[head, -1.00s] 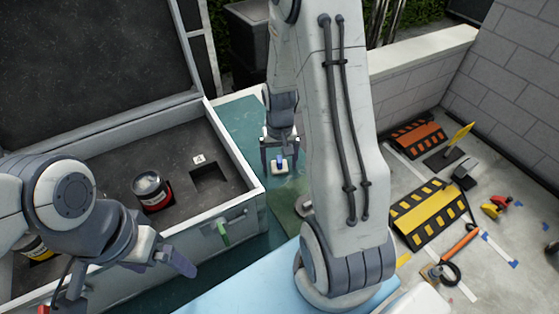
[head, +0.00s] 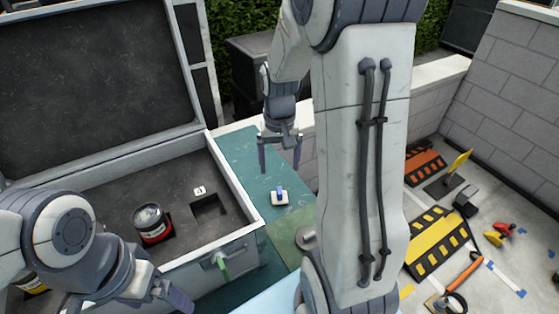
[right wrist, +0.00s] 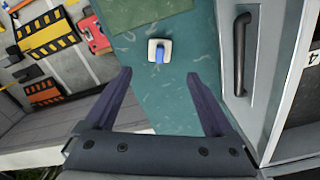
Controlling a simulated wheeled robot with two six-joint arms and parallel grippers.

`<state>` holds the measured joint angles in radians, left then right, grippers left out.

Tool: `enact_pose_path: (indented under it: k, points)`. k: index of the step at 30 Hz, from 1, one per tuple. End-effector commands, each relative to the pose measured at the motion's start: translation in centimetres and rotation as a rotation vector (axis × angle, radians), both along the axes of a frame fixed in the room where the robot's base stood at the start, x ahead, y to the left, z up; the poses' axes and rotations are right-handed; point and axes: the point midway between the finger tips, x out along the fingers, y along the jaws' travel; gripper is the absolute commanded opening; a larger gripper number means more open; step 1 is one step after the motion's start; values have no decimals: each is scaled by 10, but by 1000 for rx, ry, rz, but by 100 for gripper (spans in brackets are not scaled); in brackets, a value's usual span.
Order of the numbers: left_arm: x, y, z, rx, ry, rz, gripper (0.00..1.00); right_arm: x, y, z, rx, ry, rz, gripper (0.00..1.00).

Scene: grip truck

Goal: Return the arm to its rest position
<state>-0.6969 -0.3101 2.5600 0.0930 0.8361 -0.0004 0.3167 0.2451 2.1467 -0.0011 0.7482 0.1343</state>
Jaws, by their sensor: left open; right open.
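My right gripper (head: 280,156) is open and empty, raised above the green work surface (head: 240,150). In the right wrist view its two purple fingers (right wrist: 161,104) are spread apart with nothing between them. A small white block with a blue knob (head: 280,197) stands on the green surface below the gripper, apart from it; it also shows in the right wrist view (right wrist: 159,51). My left gripper (head: 172,292) is at the lower left in front of the case, open, with only part of its fingers visible.
An open grey case (head: 245,240) with a green latch stands at the left, holding a red-and-black can (head: 152,223) beside a square recess (head: 210,206). Yellow-black (head: 437,241) and orange-black ramps (head: 424,166) lie on the floor at the right. A block wall (head: 505,100) bounds the right.

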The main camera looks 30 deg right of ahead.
Motion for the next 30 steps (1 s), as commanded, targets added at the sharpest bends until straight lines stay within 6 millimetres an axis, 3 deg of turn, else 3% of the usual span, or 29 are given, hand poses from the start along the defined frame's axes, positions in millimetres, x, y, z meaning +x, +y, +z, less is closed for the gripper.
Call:
enact_pose_path:
  k: [11, 16, 20, 30]
  points:
    - [0, 0, 0, 0, 0, 0, 95, 0, 0, 5, 0, 0, 0, 89]
    - [0, 0, 0, 0, 0, 0, 95, 0, 0, -2, 1, 3, 0, 89]
    - [0, 0, -1, 0, 0, 0, 95, -1, 0, -20, 2, 7, 0, 89]
    - [0, 0, -4, 0, 0, 0, 95, -2, 0, -87, 2, 7, 0, 89]
